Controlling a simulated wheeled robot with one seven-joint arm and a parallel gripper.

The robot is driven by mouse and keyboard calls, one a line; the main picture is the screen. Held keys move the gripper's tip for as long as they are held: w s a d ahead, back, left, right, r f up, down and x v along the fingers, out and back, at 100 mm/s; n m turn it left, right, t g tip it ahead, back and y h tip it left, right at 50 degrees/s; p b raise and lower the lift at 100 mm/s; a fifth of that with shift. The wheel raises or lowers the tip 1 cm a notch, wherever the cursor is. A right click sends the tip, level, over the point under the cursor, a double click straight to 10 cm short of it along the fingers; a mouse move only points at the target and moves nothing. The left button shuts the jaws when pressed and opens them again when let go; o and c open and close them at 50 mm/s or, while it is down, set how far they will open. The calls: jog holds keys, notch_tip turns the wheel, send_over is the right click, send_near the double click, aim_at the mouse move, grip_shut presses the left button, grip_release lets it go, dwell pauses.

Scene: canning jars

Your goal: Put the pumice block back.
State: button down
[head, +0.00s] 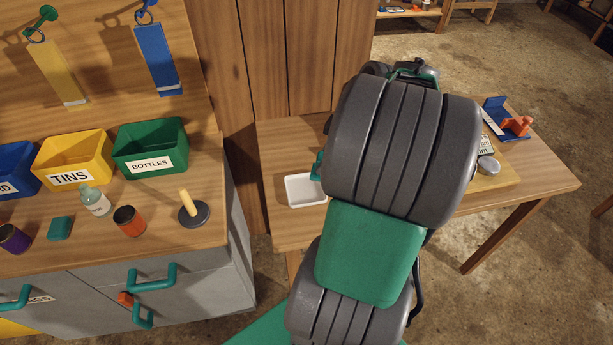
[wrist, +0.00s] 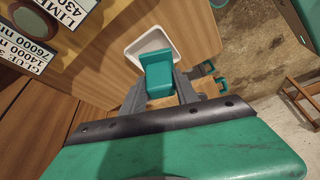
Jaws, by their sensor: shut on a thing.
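A teal block (wrist: 158,74), which I take to be the pumice block, is held between the grey fingers of my gripper (wrist: 159,92) in the wrist view. My gripper is shut on it. A white tray (wrist: 132,54) lies beyond the block, which overlaps its inside and rim in this view; I cannot tell whether they touch. In the head view the tray (head: 305,203) sits on the wooden table's left part. A small teal piece (head: 317,166) shows at its right edge, while my arm hides most of my gripper.
A wooden board with lettered plates (wrist: 65,14) lies beside the tray. A blue and orange fixture (head: 508,122) stands at the table's right. On the left bench are a green bin (head: 151,137), a yellow bin (head: 72,153), a peg stand (head: 193,213), jars and another teal block (head: 60,228).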

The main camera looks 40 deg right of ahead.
jog(key=x, duration=0.3)
jog(key=w+x, duration=0.1)
jog(key=x, duration=0.2)
jog(key=p+x, duration=0.1)
jog(key=x, duration=0.2)
jog(key=shift+w, duration=0.5)
jog(key=shift+d+f+b, duration=0.1)
jog(key=shift+f+b, duration=0.25)
jog(key=shift+f, duration=0.25)
jog(key=c, duration=0.9)
grip_release()
jog(key=shift+r, duration=0.1)
